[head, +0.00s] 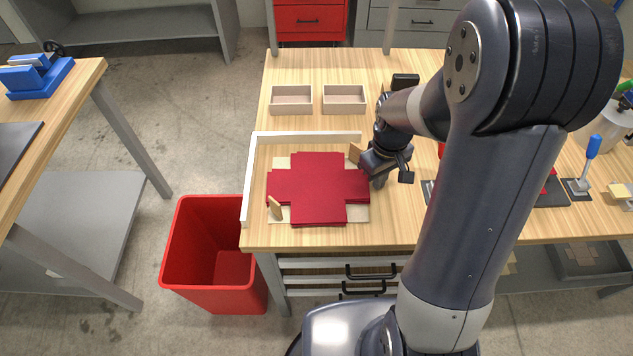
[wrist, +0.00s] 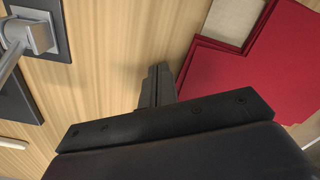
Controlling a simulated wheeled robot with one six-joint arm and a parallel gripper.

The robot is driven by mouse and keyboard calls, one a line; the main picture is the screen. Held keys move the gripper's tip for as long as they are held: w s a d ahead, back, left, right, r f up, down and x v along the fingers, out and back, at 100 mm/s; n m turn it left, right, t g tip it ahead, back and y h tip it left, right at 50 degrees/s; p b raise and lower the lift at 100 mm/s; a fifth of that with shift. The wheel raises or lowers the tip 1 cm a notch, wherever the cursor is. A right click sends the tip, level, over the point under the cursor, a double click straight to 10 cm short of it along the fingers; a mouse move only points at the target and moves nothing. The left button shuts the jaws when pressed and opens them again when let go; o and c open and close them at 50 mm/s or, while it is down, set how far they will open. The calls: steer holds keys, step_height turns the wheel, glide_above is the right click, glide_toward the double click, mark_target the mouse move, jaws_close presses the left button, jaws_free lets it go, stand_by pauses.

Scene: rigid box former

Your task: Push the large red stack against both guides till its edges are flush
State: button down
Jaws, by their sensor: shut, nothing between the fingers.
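The large red stack (head: 318,190) is cross-shaped and lies flat on a beige sheet or board (head: 357,213) on the wooden table. The white left guide (head: 248,185) and white back guide (head: 310,137) form an L around its left and far sides. A gap shows between the stack and each guide. My gripper (head: 379,181) is shut and empty, low beside the stack's right flap. In the wrist view the closed fingers (wrist: 157,85) point down close to the edge of the red stack (wrist: 245,80); I cannot tell whether they touch it.
Small tan upright pieces stand at the stack's front left (head: 275,208) and far right (head: 354,153). Two shallow open boxes (head: 291,100) (head: 344,99) sit behind the back guide. A blue-handled tool (head: 590,155) stands at the right. A red bin (head: 212,255) is on the floor.

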mark_target(357, 184)
steer(key=shift+a, duration=0.1)
stand_by(0.3)
steer(key=shift+a, duration=2.5)
step_height(357, 184, up, 9)
steer(key=d+p, duration=0.1)
steer(key=p, duration=0.6)
steer(key=shift+d, duration=0.15)
